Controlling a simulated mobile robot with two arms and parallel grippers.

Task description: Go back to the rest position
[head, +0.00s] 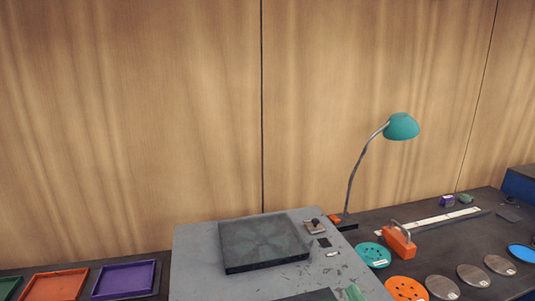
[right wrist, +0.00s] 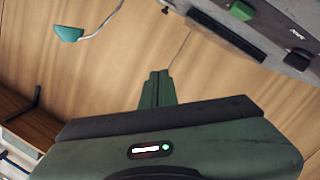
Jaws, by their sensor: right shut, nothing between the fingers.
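My right gripper (right wrist: 157,88) shows in the right wrist view as a green body with two narrow fingers pressed together. It is shut and empty, with the wooden wall panelling behind its fingers. In the head view only a small green piece at the bottom edge may be part of it, so its place there is hard to tell. My left gripper is not in the head view. The grey workbench (head: 200,260) stands at the bottom middle of the head view with a dark square plate (head: 262,243) on it.
A teal lamp (head: 401,127) stands behind the bench's right side. Orange (head: 30,297) and purple (head: 95,293) trays lie at left. An orange block with a handle (head: 398,243), an orange disc (head: 407,289) and several grey discs lie on the dark table at right.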

